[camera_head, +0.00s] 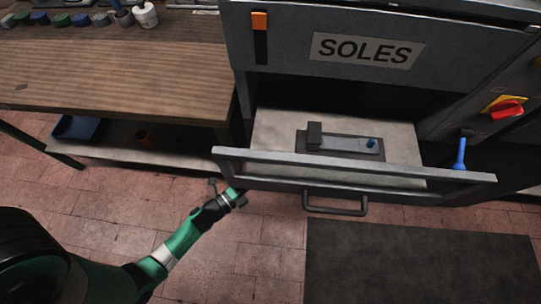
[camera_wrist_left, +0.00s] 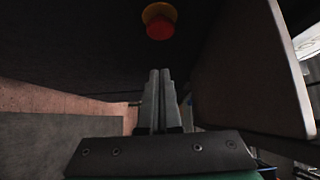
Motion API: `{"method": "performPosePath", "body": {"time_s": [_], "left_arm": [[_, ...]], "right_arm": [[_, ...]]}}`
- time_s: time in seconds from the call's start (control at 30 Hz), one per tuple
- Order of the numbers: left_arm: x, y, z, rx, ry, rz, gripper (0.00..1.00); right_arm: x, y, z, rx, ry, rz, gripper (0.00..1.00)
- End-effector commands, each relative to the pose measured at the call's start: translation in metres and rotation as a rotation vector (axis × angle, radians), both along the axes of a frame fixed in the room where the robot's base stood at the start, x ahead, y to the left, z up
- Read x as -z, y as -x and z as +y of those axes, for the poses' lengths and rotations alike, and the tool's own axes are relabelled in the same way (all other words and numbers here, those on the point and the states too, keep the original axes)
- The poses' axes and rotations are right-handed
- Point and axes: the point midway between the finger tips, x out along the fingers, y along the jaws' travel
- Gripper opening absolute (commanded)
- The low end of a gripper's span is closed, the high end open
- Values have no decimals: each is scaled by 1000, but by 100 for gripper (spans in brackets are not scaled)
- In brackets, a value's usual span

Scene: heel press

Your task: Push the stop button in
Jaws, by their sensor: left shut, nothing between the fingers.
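A round red stop button (camera_wrist_left: 159,28) on a yellow base shows at the top of the left wrist view, on a dark surface. My left gripper's two grey fingers (camera_wrist_left: 160,72) are together with nothing between them. They point toward the button, just below it in that view, with a visible gap. In the head view my left gripper (camera_head: 238,192) is at the lower left corner of the drawer front, its tip partly hidden there. I cannot make out this button in the head view. My right gripper is not in view.
The open drawer (camera_head: 350,171) of the SOLES machine holds a dark plate (camera_head: 350,147). A red switch (camera_head: 507,108) on a yellow plate and a blue lever (camera_head: 460,153) are at right. A wooden bench (camera_head: 120,80) stands left. A dark mat (camera_head: 420,262) lies on the floor.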

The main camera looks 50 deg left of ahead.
Motion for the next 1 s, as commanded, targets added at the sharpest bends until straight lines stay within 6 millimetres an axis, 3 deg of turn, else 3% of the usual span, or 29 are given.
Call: {"method": "performPosePath", "body": {"time_s": [0.1,0.3,1.0], "left_arm": [[-5,29,1,-8,1,2,0],[-3,57,0,-5,0,-1,0],[-2,63,-3,2,1,-3,0]], "right_arm": [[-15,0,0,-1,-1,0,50],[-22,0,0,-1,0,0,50],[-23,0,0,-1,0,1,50]]}}
